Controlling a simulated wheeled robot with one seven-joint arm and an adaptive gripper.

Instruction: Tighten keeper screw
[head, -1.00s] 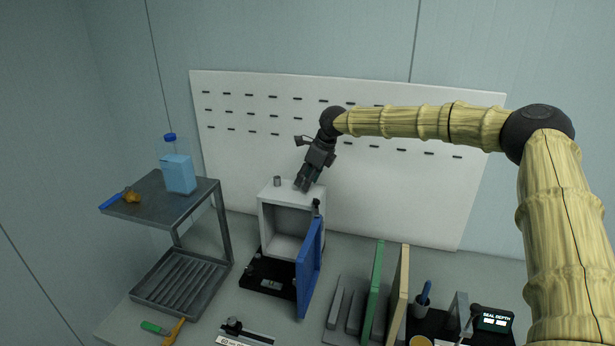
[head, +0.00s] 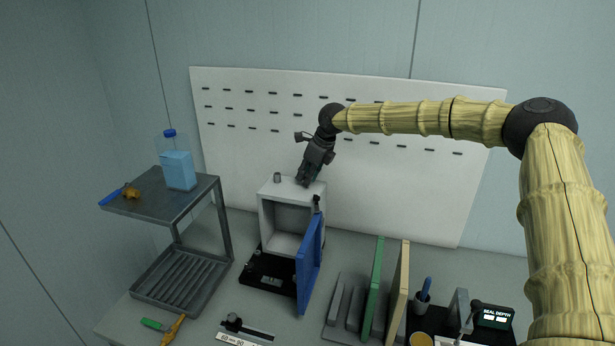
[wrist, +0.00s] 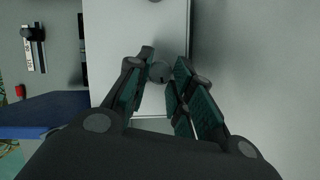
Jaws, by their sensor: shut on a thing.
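A white open-fronted box (head: 265,207) stands on a black base, with its blue door (head: 309,262) swung open. My gripper (head: 308,180) points down at the right part of the box top. In the wrist view my gripper (wrist: 160,75) has its fingers closed around a round grey screw head (wrist: 158,71) on the box top (wrist: 135,35). I take this to be the keeper screw; my fingers hide it in the head view. How deep it sits cannot be told.
A short grey post (head: 277,178) stands on the box top to the left. A small dark latch part (head: 317,203) is at the door's top edge. A metal rack (head: 170,205) with a bottle stands left. Upright green and tan panels (head: 373,290) stand right. A white pegboard (head: 400,190) is behind.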

